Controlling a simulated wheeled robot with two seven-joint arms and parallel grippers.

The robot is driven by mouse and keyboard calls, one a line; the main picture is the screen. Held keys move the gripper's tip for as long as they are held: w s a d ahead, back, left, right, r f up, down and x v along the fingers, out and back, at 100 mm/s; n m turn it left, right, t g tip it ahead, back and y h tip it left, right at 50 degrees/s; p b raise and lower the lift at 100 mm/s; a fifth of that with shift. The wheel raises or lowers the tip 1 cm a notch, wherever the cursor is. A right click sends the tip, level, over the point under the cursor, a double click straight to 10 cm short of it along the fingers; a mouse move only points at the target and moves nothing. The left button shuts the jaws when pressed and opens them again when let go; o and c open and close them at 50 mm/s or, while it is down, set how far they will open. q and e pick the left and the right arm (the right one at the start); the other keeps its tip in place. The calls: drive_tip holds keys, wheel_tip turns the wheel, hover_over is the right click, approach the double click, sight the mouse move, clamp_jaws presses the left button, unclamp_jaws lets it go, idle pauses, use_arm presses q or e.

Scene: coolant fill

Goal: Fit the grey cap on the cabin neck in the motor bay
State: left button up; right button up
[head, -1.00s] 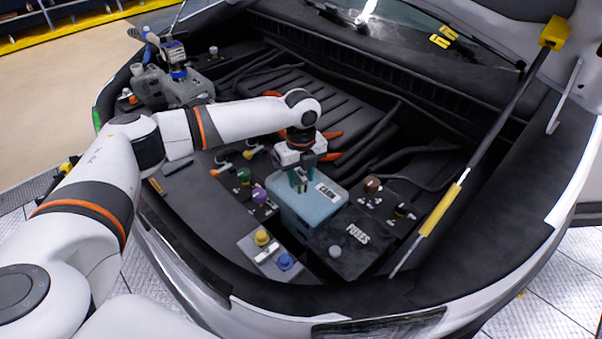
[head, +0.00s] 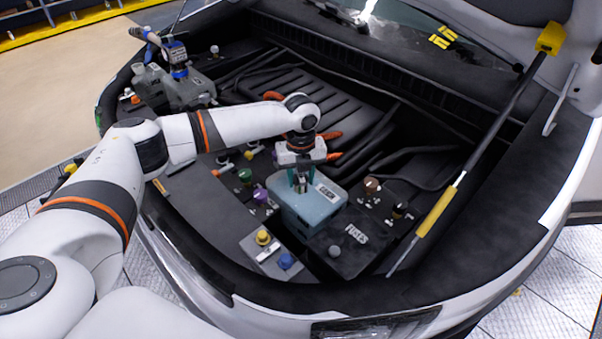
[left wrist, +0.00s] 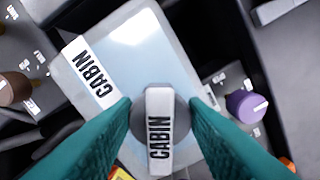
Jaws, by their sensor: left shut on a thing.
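My left gripper (head: 300,186) is shut on the grey cap (left wrist: 159,130), which carries a white strip marked CABIN. The cap is upright between the teal fingertips in the left wrist view. It is over one end of the pale blue cabin tank (head: 308,212), whose top also bears a CABIN label; the tank fills the middle of the left wrist view (left wrist: 140,50). The cabin neck is hidden under the cap and fingers. I cannot tell whether the cap touches it. My right gripper is not in view.
The black fuse box (head: 345,252) is just right of the tank. Purple (head: 261,195), green (head: 245,175), yellow (head: 262,237), blue (head: 285,261) and brown (head: 372,185) caps stand around it. A grey reservoir (head: 185,92) is at the back left. A bonnet strut (head: 470,165) slants across the right.

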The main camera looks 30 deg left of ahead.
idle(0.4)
use_arm(q)
drive_tip(key=shift+a+m+p, duration=0.1)
drive_tip(key=shift+m+p, duration=0.55)
drive_tip(key=shift+m, duration=1.05)
drive_tip(key=shift+p, duration=0.35)
drive_tip(key=o, duration=0.9)
drive_tip(key=shift+a+f, duration=0.1)
